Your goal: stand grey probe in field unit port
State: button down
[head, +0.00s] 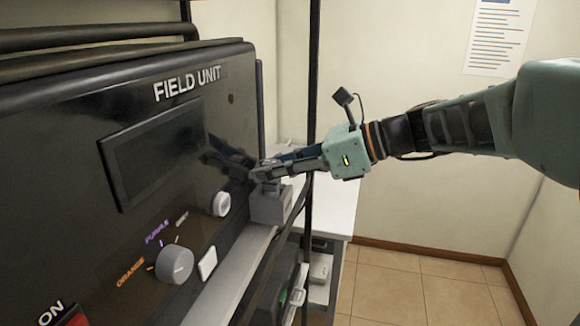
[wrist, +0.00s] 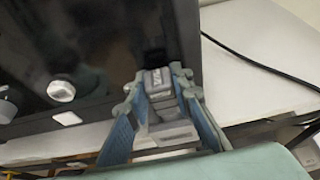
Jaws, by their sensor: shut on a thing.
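The field unit (head: 215,110) is a large black panel on the left in the head view, with a dark screen and knobs; it also shows in the wrist view (wrist: 60,45). My gripper (head: 262,172) is at the panel's right end, its fingers pointing left. In the wrist view my gripper (wrist: 158,88) is shut on the grey probe (wrist: 157,78), a small grey piece with a dark marking on it. A grey block (head: 270,207) sits directly below the fingers, on the ledge. Whether the probe sits in the block or just above it, I cannot tell.
A dark vertical post (head: 313,120) stands close to my wrist. A white table (head: 335,205) is behind it. A black cable (wrist: 255,65) crosses the white surface in the wrist view. A grey knob (head: 175,264) is on the panel. The floor at the right is clear.

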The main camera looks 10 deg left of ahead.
jog(key=c, duration=1.7)
grip_release()
jog(key=shift+c, duration=0.2)
jog(key=shift+r, duration=0.15)
jog(key=v, duration=1.2)
